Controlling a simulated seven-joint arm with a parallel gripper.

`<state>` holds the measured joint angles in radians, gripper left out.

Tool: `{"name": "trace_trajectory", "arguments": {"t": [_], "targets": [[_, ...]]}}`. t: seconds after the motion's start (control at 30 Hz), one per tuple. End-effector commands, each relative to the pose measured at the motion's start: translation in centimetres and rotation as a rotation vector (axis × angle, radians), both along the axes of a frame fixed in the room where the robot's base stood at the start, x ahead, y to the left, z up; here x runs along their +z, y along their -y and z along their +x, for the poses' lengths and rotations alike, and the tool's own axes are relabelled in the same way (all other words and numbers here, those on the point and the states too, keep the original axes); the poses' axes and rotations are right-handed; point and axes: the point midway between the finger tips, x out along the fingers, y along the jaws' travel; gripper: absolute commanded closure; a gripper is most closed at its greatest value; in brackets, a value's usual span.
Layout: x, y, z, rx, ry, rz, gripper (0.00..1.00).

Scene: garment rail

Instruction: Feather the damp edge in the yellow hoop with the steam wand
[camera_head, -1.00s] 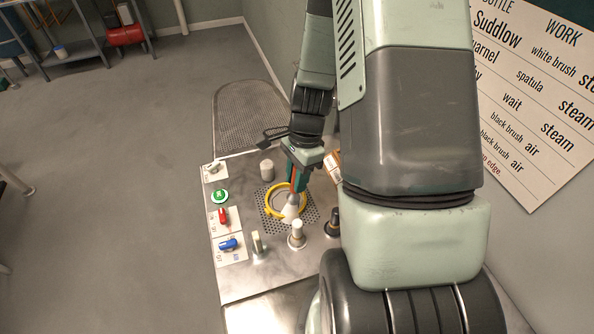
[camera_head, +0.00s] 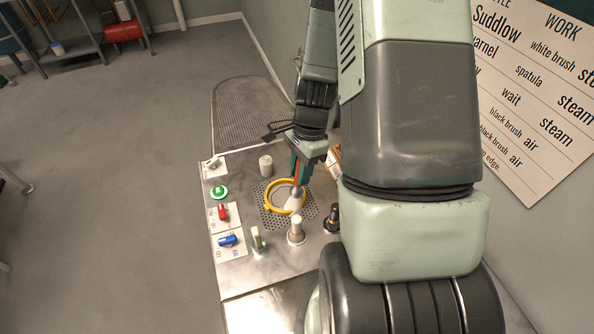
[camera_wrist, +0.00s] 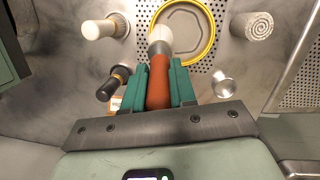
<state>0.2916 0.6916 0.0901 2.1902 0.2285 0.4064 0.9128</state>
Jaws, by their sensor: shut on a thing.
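My gripper (camera_wrist: 158,88) is shut on a tool with an orange-brown handle (camera_wrist: 158,80), a grey collar and a pale flared head (camera_wrist: 161,40). The frames do not make clear whether this is the steam wand. The yellow hoop (camera_head: 269,204) lies on a perforated plate on the metal bench. It also shows in the wrist view (camera_wrist: 213,40). The pale head is at the hoop's lower right in the head view and overlaps its rim; contact cannot be told.
A small metal cup (camera_wrist: 224,84) is right of my gripper. Red (camera_head: 222,212) and blue (camera_head: 228,240) switches and a green button (camera_head: 219,192) line the left.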

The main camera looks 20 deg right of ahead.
Motion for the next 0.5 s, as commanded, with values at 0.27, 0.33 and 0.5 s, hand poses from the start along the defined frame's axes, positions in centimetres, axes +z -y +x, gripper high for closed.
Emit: {"name": "trace_trajectory", "arguments": {"t": [0.27, 0.33, 0.5], "targets": [[0.0, 1.1, 0.3, 0.000, 0.000, 0.000, 1.00], [0.0, 1.1, 0.4, 0.001, 0.000, 0.000, 1.00], [0.0, 1.5, 0.9, 0.000, 0.001, -0.001, 1.00]]}}
